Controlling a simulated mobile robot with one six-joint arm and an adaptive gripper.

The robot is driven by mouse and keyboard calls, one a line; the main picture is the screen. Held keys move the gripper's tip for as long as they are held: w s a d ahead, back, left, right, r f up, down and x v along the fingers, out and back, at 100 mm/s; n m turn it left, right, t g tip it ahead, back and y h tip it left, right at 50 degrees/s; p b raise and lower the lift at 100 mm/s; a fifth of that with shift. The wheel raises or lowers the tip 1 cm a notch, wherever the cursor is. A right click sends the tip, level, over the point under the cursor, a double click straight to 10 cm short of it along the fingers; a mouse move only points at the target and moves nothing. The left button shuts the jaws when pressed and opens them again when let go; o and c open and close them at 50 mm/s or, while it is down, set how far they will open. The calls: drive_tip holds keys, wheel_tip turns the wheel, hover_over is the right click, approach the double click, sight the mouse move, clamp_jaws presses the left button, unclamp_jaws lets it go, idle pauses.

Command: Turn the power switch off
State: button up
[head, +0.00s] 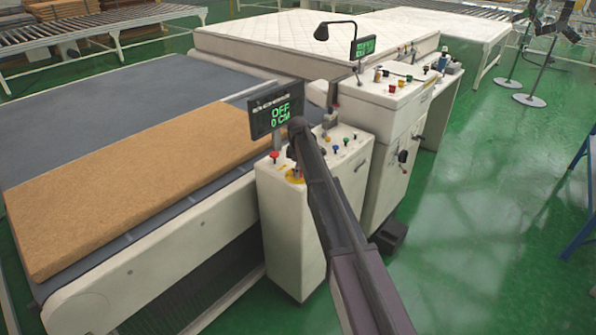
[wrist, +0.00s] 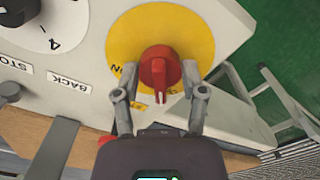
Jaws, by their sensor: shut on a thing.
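The power switch is a red rotary knob (wrist: 159,66) on a yellow round plate (wrist: 188,28) in the wrist view. My gripper (wrist: 160,76) has one finger on each side of the knob and is shut on it. The knob's pointer end faces the bottom of the wrist view, toward my palm. A label on the plate is partly covered by my left finger. The display (head: 277,110) reads "OFF" and "0 CM" in green.
A white dial (wrist: 40,25) and a "BACK" label (wrist: 69,83) lie left of the knob. Several coloured buttons sit on the cabinet top. A brown mattress slab (head: 120,180) lies on the conveyor at left. A second control console (head: 385,95) stands behind.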

drive_tip(key=shift+s+n, duration=0.1)
drive_tip(key=shift+n, duration=1)
drive_tip(key=o, duration=1.2)
drive_tip(key=shift+c, duration=0.2)
drive_tip(key=shift+m, duration=0.3)
